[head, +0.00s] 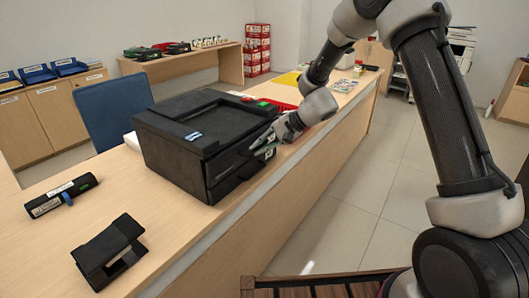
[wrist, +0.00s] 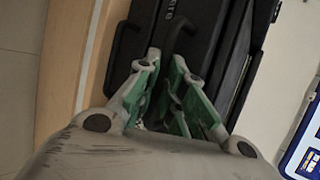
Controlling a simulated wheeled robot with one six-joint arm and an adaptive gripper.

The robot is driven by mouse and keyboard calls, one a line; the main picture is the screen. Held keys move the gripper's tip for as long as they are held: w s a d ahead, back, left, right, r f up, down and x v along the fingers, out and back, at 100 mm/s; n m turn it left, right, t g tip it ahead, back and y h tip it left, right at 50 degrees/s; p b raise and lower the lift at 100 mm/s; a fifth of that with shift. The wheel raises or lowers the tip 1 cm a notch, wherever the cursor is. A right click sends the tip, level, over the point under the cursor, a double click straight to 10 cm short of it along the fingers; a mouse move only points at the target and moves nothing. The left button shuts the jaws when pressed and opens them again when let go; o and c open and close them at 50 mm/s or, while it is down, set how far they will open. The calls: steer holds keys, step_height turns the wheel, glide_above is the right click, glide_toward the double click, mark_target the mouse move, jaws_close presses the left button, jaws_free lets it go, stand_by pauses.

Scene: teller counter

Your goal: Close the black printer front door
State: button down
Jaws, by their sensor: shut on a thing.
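The black printer (head: 180,155) stands on the wooden counter, left of my arm. Its front door (head: 225,170) is on the side facing the counter's front edge. My gripper (head: 262,140) is at this front face. In the wrist view my gripper's green-padded fingertips (wrist: 167,62) are close together on a dark curved handle (wrist: 182,24) of the printer front. A second dark handle (wrist: 117,42) lies to their left, apart from the fingers. White lettering shows on the black face. How far the door stands open is hard to tell; my gripper hides part of it.
A black cylinder-like device (head: 62,197) and a small black stand (head: 108,250) lie on the counter at front left. A red tray (head: 282,105) is behind my gripper. A blue chair (head: 112,108) stands behind the counter. The floor at right is clear.

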steer(key=shift+w+a+r, duration=0.45)
steer(key=shift+a+r, duration=0.1)
steer(key=shift+a, duration=0.05)
steer(key=shift+w+a+r, duration=0.15)
steer(key=shift+r, duration=0.05)
steer(key=c, duration=1.8)
jaws_free()
steer(key=shift+a, duration=0.1)
steer(key=v, duration=1.2)
steer(key=shift+f, duration=0.15)
